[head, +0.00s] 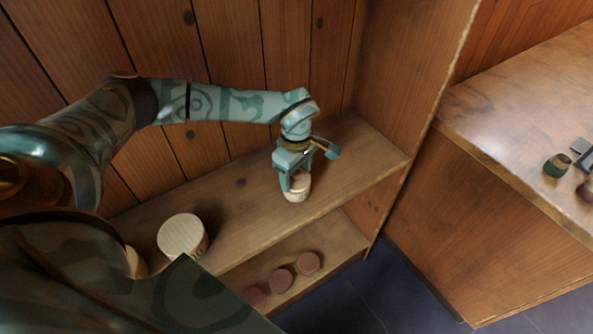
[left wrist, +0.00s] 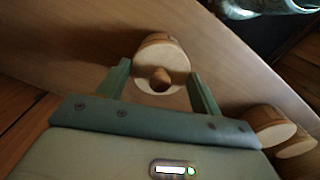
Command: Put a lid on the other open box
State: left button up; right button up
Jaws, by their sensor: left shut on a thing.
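My left gripper (head: 295,183) points down over the upper shelf. It is shut on a round pale wooden lid with a knob (left wrist: 160,78), its fingers on either side of the lid's rim. A small round wooden box (head: 295,195) is right under the lid; its side also shows in the left wrist view (left wrist: 157,38). I cannot tell whether the lid rests fully on it. A wider wooden cylinder (head: 182,235) with a flat pale top stands to the left on the same shelf. My right gripper is not in view.
Another wooden piece (head: 135,262) is partly hidden behind my body. Several reddish-brown discs (head: 281,279) sit on the lower shelf (head: 335,245). A plank wall (head: 230,50) and side panel (head: 405,60) close in the upper shelf. A workbench (head: 510,115) on the right holds a green-banded piece (head: 557,165).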

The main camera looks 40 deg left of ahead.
aim_at(297, 171)
pick_arm(q)
jog(key=shift+f, duration=0.15)
jog(key=o, duration=1.2)
jog(key=shift+o, duration=0.2)
jog(key=shift+r+p, duration=0.8)
jog(key=shift+r+p, duration=3.1)
jog(key=shift+r, duration=0.45)
